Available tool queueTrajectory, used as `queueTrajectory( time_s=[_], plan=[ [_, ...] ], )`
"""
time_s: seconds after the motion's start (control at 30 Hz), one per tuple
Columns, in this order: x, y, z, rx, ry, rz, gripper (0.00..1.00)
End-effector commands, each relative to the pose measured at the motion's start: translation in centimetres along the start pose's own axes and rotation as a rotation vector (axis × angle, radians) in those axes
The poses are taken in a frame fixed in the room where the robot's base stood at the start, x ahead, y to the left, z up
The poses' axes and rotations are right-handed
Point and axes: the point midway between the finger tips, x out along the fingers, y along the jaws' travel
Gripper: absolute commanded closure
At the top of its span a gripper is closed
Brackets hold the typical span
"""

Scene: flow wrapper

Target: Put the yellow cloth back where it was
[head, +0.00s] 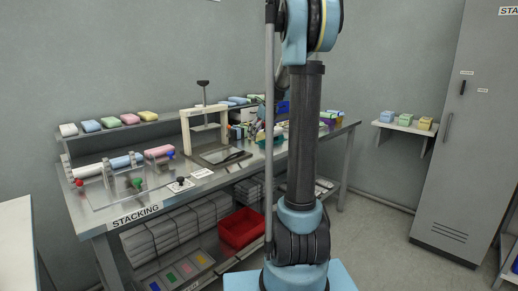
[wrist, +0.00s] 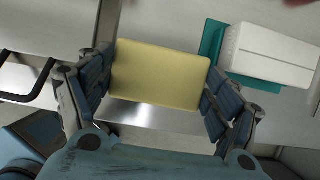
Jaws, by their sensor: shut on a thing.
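In the wrist view my gripper (wrist: 157,98) has its two padded blue-grey fingers on either side of a pale yellow folded cloth (wrist: 160,75), shut on it. The cloth looks like a flat, rounded rectangle. A bare shiny metal surface shows just below it in the picture; I cannot tell whether the cloth touches it. In the head view my gripper and the held cloth cannot be made out. That view shows other yellow folded pieces: one (head: 148,114) at the right end of the row on the bench's upper shelf, one (head: 425,123) on the small wall shelf.
In the wrist view a white block (wrist: 268,52) lies on a teal base (wrist: 210,45) close to the right finger, and a black handle (wrist: 38,88) is at left. The head view shows a steel bench (head: 120,212), a red bin (head: 241,229) below it and a grey cabinet (head: 455,150).

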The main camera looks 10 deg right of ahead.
Motion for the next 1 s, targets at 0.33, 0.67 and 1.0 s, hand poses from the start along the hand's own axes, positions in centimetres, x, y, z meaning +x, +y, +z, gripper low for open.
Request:
queueTrajectory(
  time_s=[0.33,0.67,1.0],
  plan=[
    [3.2,0.4,-0.9,-0.006,0.0,0.003,0.44],
    [5.8,0.5,-2.0,-0.007,0.0,0.003,0.44],
    [5.8,0.5,-2.0,-0.007,0.0,0.003,0.04]
  ],
)
